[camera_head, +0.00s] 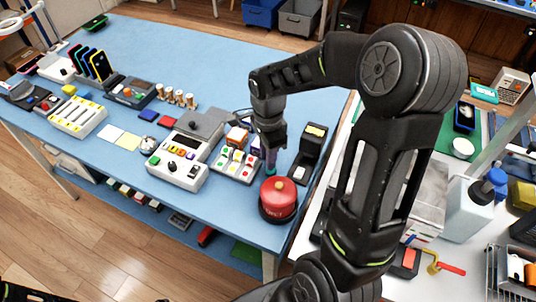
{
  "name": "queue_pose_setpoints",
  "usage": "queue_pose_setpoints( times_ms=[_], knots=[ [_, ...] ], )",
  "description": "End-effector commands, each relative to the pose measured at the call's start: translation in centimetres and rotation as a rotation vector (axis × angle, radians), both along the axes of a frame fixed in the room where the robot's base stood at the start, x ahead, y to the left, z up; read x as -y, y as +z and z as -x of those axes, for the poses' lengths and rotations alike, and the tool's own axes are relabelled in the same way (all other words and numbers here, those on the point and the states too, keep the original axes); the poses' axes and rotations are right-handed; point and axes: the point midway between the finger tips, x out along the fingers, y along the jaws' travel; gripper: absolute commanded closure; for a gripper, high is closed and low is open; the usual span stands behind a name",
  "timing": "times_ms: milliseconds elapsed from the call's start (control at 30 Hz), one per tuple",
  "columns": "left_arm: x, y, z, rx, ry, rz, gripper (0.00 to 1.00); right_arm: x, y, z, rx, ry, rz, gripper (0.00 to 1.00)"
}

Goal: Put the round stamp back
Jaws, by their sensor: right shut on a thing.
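My right gripper (270,143) points down over the front right part of the blue table and is shut on a slim stamp (271,161). The stamp has a pinkish-purple upper part and a teal lower end, and the fingers hide its top. Its lower end is just behind a large red round dome on a dark base (278,190); I cannot tell if they touch. Several small wooden-handled pieces (177,97) stand in a row farther back on the table. My left gripper is not in view.
Left of the held stamp are a small panel with coloured buttons (235,166) and a grey-white device (177,172). A black stand (309,152) is close on the right. A cluttered white bench lies beyond my right arm.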

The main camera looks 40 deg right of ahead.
Motion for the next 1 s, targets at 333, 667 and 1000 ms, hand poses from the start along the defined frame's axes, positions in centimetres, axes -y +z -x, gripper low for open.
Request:
queue_pose_setpoints(
  times_ms=[333,667,1000],
  knots=[
    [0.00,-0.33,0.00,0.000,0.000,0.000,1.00,0.00,-0.44,-0.02,0.001,0.000,0.000,1.00],
    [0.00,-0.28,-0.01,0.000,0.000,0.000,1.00,0.00,-0.40,-0.02,0.001,0.000,0.000,0.56],
    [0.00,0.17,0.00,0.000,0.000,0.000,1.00,0.02,0.09,-0.03,0.001,-0.001,0.000,0.56]
  ],
)
